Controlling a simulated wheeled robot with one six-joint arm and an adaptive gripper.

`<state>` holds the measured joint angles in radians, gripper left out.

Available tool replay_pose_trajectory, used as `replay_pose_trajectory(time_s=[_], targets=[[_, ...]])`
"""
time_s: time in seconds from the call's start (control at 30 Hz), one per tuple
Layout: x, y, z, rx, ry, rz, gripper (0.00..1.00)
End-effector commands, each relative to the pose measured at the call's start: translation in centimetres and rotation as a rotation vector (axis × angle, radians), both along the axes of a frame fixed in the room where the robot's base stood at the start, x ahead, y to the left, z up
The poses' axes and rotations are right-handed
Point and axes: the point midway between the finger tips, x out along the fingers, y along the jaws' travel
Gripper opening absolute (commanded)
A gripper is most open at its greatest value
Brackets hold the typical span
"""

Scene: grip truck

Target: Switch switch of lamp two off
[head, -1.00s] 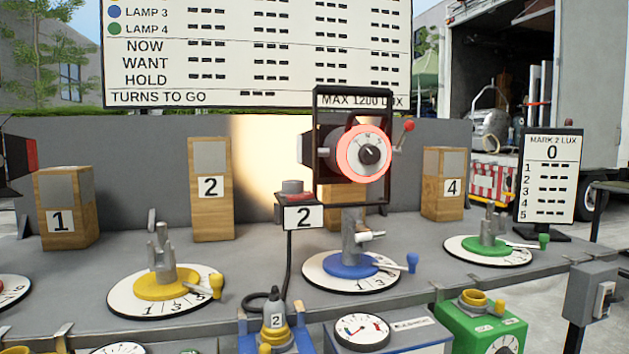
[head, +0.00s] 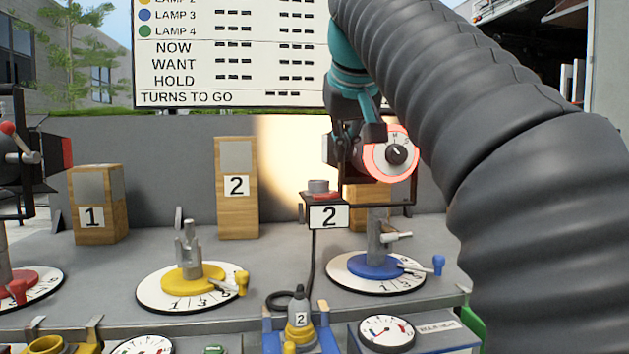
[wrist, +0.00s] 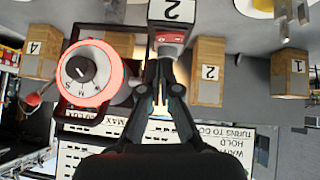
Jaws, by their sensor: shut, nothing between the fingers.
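Lamp two (head: 351,185) is a black-framed lamp above the blue stand, with a red-ringed dial (head: 396,154). A bright patch shows on the wall behind it. Its switch (head: 319,191), a red base with a grey top, sits on a bracket above a "2" plate (head: 329,216). My gripper (head: 374,133) is shut and empty, in front of the lamp body and right of the switch in the head view. In the upside-down wrist view, my fingertips (wrist: 163,66) point at the switch (wrist: 170,38); I cannot tell whether they touch it. The dial (wrist: 82,73) is left of the fingers.
A yellow stand (head: 192,278) and a blue stand (head: 374,265) stand on the grey bench. Wooden blocks "1" (head: 97,205) and "2" (head: 237,195) are behind. A black cable hangs below the switch. My arm covers the right side.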

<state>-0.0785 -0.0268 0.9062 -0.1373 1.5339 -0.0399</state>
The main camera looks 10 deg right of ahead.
Motion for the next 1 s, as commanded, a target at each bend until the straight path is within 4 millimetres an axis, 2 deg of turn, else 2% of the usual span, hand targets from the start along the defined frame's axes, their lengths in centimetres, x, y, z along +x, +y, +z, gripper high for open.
replay_pose_trajectory(time_s=[0.13, 0.33, 0.77, 1.0], targets=[[1.1, 0.2, 2.6, -0.005, -0.031, -0.006, 0.0], [1.5, 0.2, 4.2, -0.006, -0.052, -0.012, 0.0], [1.5, 0.2, 4.4, -0.006, -0.055, -0.013, 0.0], [2.6, 0.0, 3.2, -0.007, -0.053, -0.014, 0.0]])
